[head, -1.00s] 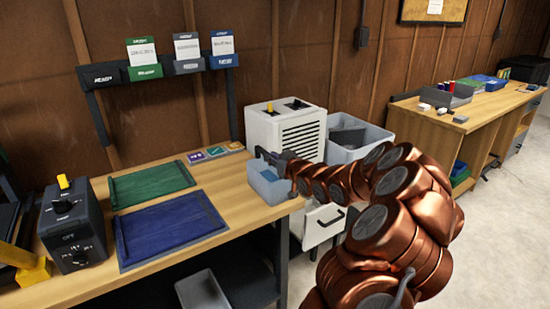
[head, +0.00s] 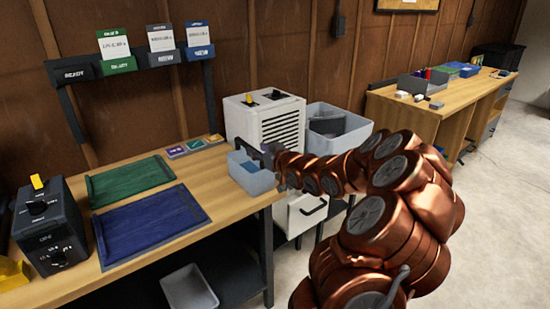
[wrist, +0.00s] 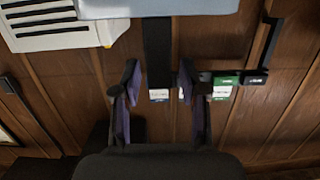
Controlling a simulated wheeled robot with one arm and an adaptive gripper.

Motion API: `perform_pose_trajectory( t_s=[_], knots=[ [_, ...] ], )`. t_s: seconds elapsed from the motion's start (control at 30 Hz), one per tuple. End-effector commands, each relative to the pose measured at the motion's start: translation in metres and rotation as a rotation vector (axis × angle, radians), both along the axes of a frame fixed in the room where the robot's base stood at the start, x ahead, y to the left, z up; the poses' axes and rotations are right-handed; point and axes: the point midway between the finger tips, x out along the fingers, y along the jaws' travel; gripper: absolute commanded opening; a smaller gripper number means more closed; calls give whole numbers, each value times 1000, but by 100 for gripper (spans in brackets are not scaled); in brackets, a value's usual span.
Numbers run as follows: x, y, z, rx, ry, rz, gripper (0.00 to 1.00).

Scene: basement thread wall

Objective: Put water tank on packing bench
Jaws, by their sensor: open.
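The water tank, a pale blue-grey open bin (head: 252,180) with blue inside, stands upright on the packing bench (head: 240,202) near its right front corner. My gripper (head: 267,153) is at the tank's right rear edge, partly hidden by my arm. A pale surface, apparently the tank (wrist: 155,8), crosses the top of that view beyond the fingertips. I cannot tell whether the fingers touch it.
A white louvred machine (head: 282,128) and a grey bin (head: 345,145) stand behind my arm. Green (head: 130,180) and blue (head: 150,222) mats and a dark control box (head: 48,225) occupy the bench. Another bench (head: 455,105) is at right; the floor before it is clear.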

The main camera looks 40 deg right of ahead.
Motion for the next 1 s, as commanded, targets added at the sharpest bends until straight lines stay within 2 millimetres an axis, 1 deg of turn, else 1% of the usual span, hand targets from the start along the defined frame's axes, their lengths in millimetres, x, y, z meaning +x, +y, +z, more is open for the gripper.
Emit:
perform_pose_trajectory(
  t_s=[0.03, 0.1, 0.5, 0.7, 1.0],
  knots=[
    [-8, -1, 1, 1, 0, -2, 43],
    [-17, -1, 2, 0, 0, -4, 43],
    [-64, 3, 10, -1, 1, -4, 43],
    [-78, 6, 11, 2, 3, -1, 43],
    [-82, 7, 12, 1, 2, 0, 43]
  ],
)
